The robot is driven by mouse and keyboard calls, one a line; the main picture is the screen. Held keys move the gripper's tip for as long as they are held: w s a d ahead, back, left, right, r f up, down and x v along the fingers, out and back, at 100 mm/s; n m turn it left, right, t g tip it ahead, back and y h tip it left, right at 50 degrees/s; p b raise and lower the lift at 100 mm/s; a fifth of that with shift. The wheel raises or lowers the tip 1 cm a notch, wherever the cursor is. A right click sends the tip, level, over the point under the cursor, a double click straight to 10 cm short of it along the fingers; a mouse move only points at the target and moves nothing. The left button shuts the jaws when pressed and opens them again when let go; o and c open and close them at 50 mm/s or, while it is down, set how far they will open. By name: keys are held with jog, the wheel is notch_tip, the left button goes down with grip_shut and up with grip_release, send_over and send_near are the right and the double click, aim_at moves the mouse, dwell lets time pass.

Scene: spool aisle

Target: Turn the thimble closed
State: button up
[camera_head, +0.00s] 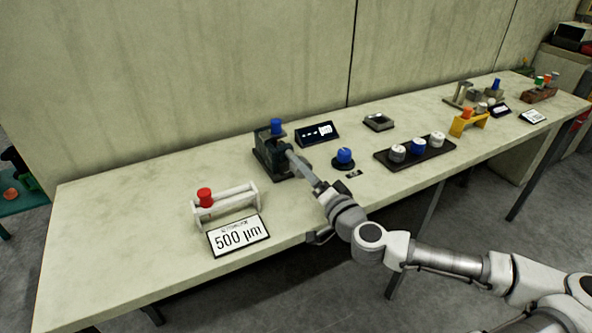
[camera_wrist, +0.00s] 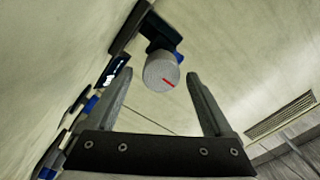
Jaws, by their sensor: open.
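The thimble (camera_wrist: 161,70) shows in the wrist view as a grey round knob, end-on, with a red line on its face. It sits on a dark fixture (camera_head: 268,158) that bears a blue knob (camera_head: 276,127) on top in the head view. My gripper (camera_wrist: 157,80) is open, with one finger on each side of the thimble in the picture. Whether the fingertips reach past its face or touch it, I cannot tell. In the head view my gripper (camera_head: 296,160) is at the fixture's right front side and hides the thimble there.
A blue knob on a round base (camera_head: 344,158) is to the right, near my arm. A white frame with a red knob (camera_head: 204,197) and a "500 µm" sign (camera_head: 238,236) stand at the left front. A dark tray (camera_head: 440,149) holds three knobs.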

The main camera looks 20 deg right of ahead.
jog(key=shift+w+a+f+b, duration=0.1)
jog(key=shift+w+f+b, duration=0.05)
jog(key=shift+w+b, duration=0.7)
jog(key=shift+w+a+f+b, duration=0.1)
jog(key=shift+w+b, duration=0.4)
jog(key=shift+b, duration=0.5)
jog(key=shift+w+r, duration=0.15)
jog(key=shift+w, duration=0.15)
jog(key=shift+w+r, duration=0.15)
jog(key=shift+w, duration=1.15)
jog(key=c, duration=1.4)
jog(key=shift+o, duration=0.2)
